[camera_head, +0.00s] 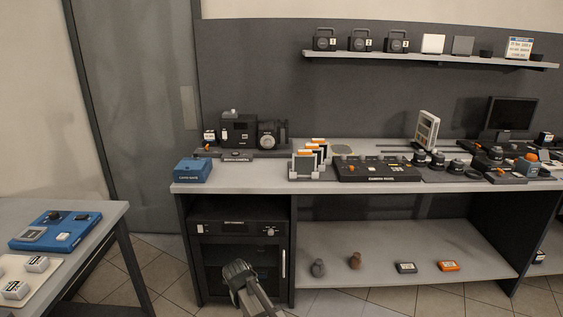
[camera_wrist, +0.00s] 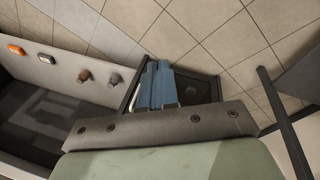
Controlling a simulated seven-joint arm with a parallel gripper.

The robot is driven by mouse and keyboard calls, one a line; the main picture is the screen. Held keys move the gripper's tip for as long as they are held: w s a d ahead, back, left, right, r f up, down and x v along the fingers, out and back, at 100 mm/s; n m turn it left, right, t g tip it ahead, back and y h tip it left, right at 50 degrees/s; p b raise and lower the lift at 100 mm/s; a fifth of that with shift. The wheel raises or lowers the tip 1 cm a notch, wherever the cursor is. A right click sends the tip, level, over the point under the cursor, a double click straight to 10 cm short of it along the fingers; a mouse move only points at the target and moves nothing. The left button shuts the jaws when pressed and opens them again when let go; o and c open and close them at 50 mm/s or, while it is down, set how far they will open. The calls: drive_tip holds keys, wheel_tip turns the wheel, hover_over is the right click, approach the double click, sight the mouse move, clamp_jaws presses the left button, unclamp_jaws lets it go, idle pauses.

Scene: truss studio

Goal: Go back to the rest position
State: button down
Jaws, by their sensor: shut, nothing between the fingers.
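My gripper (camera_head: 238,273) is low in the head view, in front of the dark cabinet (camera_head: 238,223) under the bench. Its fingers are hard to make out there. In the wrist view, the two blue fingers of my gripper (camera_wrist: 157,66) lie side by side, shut and empty. They point toward the dark cabinet and the tiled floor beyond. Nothing is held.
The long bench (camera_head: 235,181) carries a blue box (camera_head: 192,170) and several devices. Its lower shelf (camera_head: 400,243) holds several small items. A side table (camera_head: 105,232) with a blue panel (camera_head: 57,230) stands at left. Tiled floor (camera_head: 165,268) lies between.

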drive_tip(key=s+d+f+m+g+y, duration=0.15)
drive_tip(key=s+d, duration=0.25)
drive_tip(key=d, duration=0.5)
drive_tip(key=s+d+f+m, duration=0.1)
drive_tip(key=s+d+f, duration=0.25)
drive_tip(key=d, duration=0.55)
drive_tip(key=s+d+f+m+g, duration=0.15)
drive_tip(key=s+d, duration=0.25)
drive_tip(key=d, duration=0.5)
drive_tip(key=s+f+g, duration=0.3)
drive_tip(key=s+f, duration=0.7)
drive_tip(key=s, duration=0.5)
drive_tip(key=s+f+g, duration=0.3)
drive_tip(key=s+f, duration=0.7)
drive_tip(key=s, duration=0.4)
drive_tip(key=shift+s+f, duration=0.35)
drive_tip(key=shift+a, duration=0.1)
